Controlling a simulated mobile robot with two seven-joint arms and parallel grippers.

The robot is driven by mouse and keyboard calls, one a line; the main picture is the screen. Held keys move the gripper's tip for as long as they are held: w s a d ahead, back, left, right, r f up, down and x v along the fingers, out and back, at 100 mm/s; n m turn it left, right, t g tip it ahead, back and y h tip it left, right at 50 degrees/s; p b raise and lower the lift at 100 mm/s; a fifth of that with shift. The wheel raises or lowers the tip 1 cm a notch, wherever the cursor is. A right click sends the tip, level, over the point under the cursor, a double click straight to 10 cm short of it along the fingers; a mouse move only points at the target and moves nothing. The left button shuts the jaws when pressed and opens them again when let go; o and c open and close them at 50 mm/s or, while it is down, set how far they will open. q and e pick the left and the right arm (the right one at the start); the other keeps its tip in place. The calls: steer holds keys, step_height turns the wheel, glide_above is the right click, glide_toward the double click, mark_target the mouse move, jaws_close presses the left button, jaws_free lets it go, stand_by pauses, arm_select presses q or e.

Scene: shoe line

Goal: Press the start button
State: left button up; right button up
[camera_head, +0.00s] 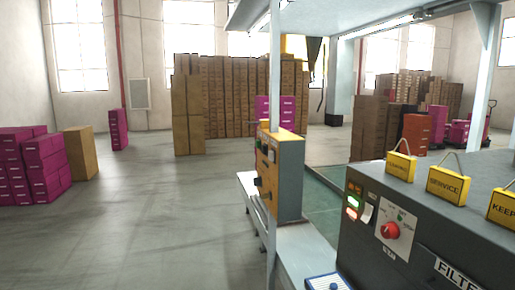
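A dark grey machine cabinet (420,230) stands at the right front. Its front panel has a lit green button (353,202), a lit red button (351,214) below it, a white rocker-like switch (367,213) and a red rotary knob (390,231). A yellow and grey control box (280,175) stands on a post left of it, with small controls on its left face, too small to read. A white and blue box with a dark round top part (328,283) is cut off at the bottom edge. I cannot read which button is the start button. Neither gripper is in view.
Yellow hanging tags (448,185) stand on the cabinet top. A conveyor frame (250,188) runs beside the control box. Magenta boxes (42,165) stand at the left and brown stacks (188,115) at the back. The floor (150,220) at the left middle is clear.

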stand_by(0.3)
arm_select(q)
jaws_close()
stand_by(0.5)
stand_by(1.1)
